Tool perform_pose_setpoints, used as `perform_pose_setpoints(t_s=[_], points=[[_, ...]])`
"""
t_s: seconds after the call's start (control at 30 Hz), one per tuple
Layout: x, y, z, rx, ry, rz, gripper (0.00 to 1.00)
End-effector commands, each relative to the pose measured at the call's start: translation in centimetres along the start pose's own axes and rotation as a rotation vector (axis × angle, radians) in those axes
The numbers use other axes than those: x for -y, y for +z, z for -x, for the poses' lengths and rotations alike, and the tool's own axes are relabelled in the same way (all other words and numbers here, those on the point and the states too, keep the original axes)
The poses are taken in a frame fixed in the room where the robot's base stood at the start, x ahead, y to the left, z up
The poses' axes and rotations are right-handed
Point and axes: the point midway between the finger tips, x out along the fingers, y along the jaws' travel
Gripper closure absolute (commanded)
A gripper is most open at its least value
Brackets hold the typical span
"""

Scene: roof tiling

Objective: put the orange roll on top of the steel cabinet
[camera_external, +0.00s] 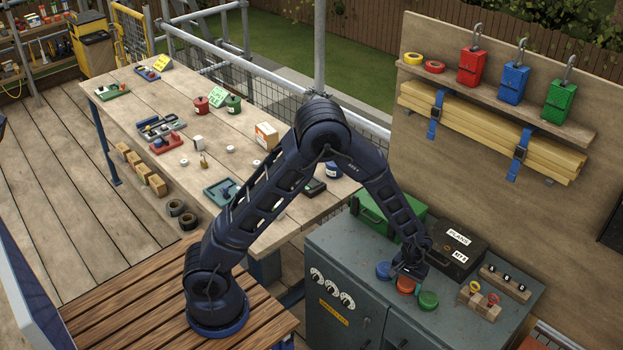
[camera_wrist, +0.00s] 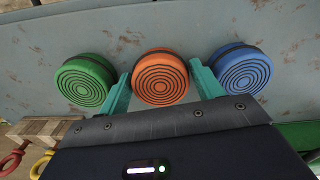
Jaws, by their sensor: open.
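The orange roll (camera_external: 405,284) stands on top of the steel cabinet (camera_external: 335,255), between a blue roll (camera_external: 384,270) and a green roll (camera_external: 428,299). My gripper (camera_external: 408,270) is just above the orange roll. In the wrist view the orange roll (camera_wrist: 160,77) is between the two teal fingertips, with one finger at each side. The jaws are open; I cannot tell whether either finger touches the roll. The green roll (camera_wrist: 86,80) is left and the blue roll (camera_wrist: 239,72) is right in the wrist view.
A black case (camera_external: 455,250) labelled PLANS and a green box (camera_external: 385,215) stand behind on the cabinet. A wooden block with red and yellow handled items (camera_external: 479,301) is at the right. The wooden bench (camera_external: 215,140) at left carries several small items.

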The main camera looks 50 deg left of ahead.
Motion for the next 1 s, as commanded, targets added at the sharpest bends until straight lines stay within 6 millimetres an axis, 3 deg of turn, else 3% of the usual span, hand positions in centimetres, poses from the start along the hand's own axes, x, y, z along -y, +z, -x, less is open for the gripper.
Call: perform_pose_setpoints(t_s=[0.17,0.6,0.87,1.0], points=[[-0.1,0.0,1.8,-0.002,0.002,0.0,0.34],[-0.1,0.0,9.8,-0.003,0.003,0.0,0.34],[0.1,0.0,12.0,-0.001,0.0,0.0,0.34],[1.4,-0.2,13.7,-0.01,0.011,-0.001,0.34]])
